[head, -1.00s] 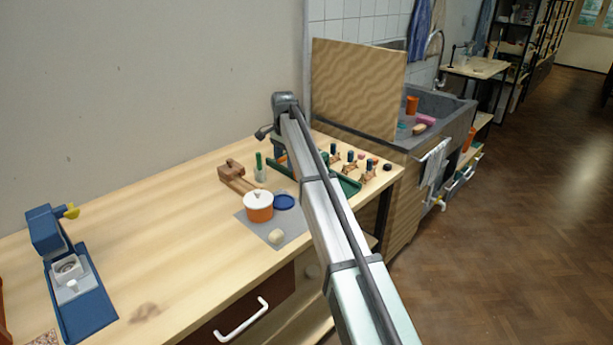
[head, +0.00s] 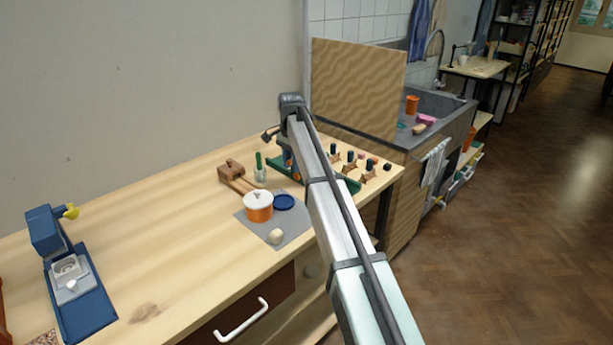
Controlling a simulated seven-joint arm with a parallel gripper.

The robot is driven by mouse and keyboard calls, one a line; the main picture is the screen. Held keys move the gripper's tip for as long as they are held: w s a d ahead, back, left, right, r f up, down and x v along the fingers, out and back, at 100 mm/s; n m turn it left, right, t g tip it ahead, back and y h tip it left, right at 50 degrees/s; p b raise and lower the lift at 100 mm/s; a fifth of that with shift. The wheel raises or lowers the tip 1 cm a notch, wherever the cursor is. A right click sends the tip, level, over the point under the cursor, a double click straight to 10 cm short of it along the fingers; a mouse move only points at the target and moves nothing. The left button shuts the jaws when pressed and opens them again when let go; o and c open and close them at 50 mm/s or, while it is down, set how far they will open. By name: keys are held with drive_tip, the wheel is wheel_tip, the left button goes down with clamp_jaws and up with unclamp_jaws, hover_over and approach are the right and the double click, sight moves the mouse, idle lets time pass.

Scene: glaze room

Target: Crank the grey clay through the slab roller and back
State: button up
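A green frame (head: 349,185) lies at the back right of the bench and is partly hidden behind my arm. I cannot pick out the grey clay. My arm reaches from the lower right over the bench to this frame. My gripper is hidden behind my own arm links, so its fingers and any contact do not show.
A grey mat (head: 292,239) holds an orange pot (head: 258,209), a blue disc (head: 284,202) and a cream lump (head: 276,236). A wooden tool (head: 232,174) lies behind. A blue press (head: 47,232) stands left. A tan board (head: 357,88) rises before the sink. The bench's middle left is clear.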

drive_tip(key=shift+s+d+r, duration=0.2)
drive_tip(key=shift+s+d, duration=0.25)
drive_tip(key=shift+s, duration=0.05)
drive_tip(key=shift+s+d+f, duration=0.4)
drive_tip(key=shift+s+d, duration=0.15)
drive_tip(key=shift+s+d+f, duration=0.35)
drive_tip(key=shift+s+d, duration=0.15)
drive_tip(key=shift+d, duration=0.05)
drive_tip(key=shift+s+d+f, duration=0.55)
drive_tip(key=shift+s+f, duration=0.05)
drive_tip(key=shift+f, duration=0.15)
drive_tip(key=shift+w+a, duration=0.2)
